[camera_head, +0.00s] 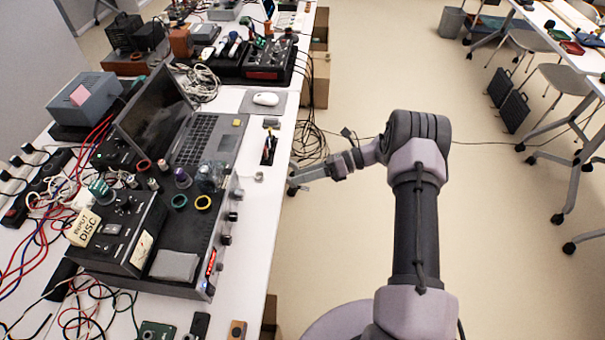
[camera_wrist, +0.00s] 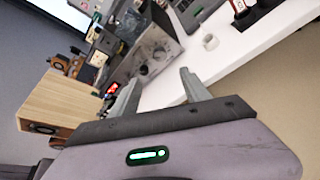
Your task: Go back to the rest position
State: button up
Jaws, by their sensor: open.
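My gripper (camera_head: 293,182) is at the right edge of the white table (camera_head: 257,215) in the head view, with my arm reaching in from the lower right. In the wrist view my gripper (camera_wrist: 158,92) shows two grey fingers spread apart. It is open and nothing is between the fingers. The table edge and a device with knobs (camera_wrist: 150,50) lie beyond the fingers. Whether a finger touches the table edge, I cannot tell.
The table holds a laptop (camera_head: 198,140), a black-topped device with knobs (camera_head: 185,235), a mouse (camera_head: 266,99) and many cables. Cables hang by the table edge near my gripper. Open floor (camera_head: 500,230) lies to the right; chairs and another table stand at the far right.

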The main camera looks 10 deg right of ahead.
jog(key=s+a+r+n+g+h, duration=0.1)
jog(key=s+a+r+n+h, duration=0.15)
jog(key=r, duration=0.45)
jog(key=s+a+r+n+h, duration=0.1)
jog(key=s+r+n+h, duration=0.1)
jog(key=s+r+n, duration=0.3)
jog(key=s+a+r+n+g+h, duration=0.1)
jog(key=a+r+n+h, duration=0.15)
jog(key=r, duration=0.55)
jog(key=s+r+n+t+h, duration=0.2)
jog(key=s+n, duration=0.4)
jog(key=s, duration=0.4)
jog(key=s+d+r+n+t+h, duration=0.1)
jog(key=s+r+n+t+h, duration=0.2)
jog(key=s+r+n, duration=0.3)
jog(key=s+t, duration=0.1)
jog(key=s, duration=0.4)
jog(key=shift+d+n, duration=0.2)
jog(key=shift+n, duration=0.1)
jog(key=shift+r, duration=0.15)
